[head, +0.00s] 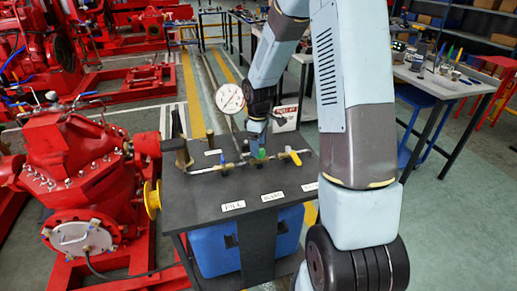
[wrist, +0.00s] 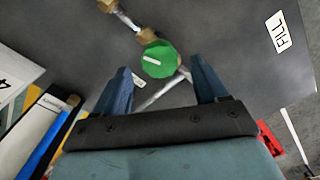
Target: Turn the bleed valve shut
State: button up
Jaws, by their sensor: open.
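The green valve knob (head: 261,154) stands on the pipe run across the dark bench top, in line with the middle label (head: 272,196), which seems to read BLEED. In the wrist view the green knob (wrist: 160,58) is round-edged with a white line on top, slanted slightly. My gripper (head: 256,142) is above and just behind the knob in the head view. In the wrist view my gripper (wrist: 163,72) is open, its two blue fingers apart, with the knob just beyond and between the tips. I cannot tell whether they touch it.
A pressure gauge (head: 230,98) rises beside my gripper. A FILL label (wrist: 278,32) lies on the bench top (head: 190,206). A red pump (head: 75,160) stands left.

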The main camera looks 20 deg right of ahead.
jog(key=shift+f, duration=1.1)
jog(key=shift+c, duration=0.2)
jog(key=c, duration=1)
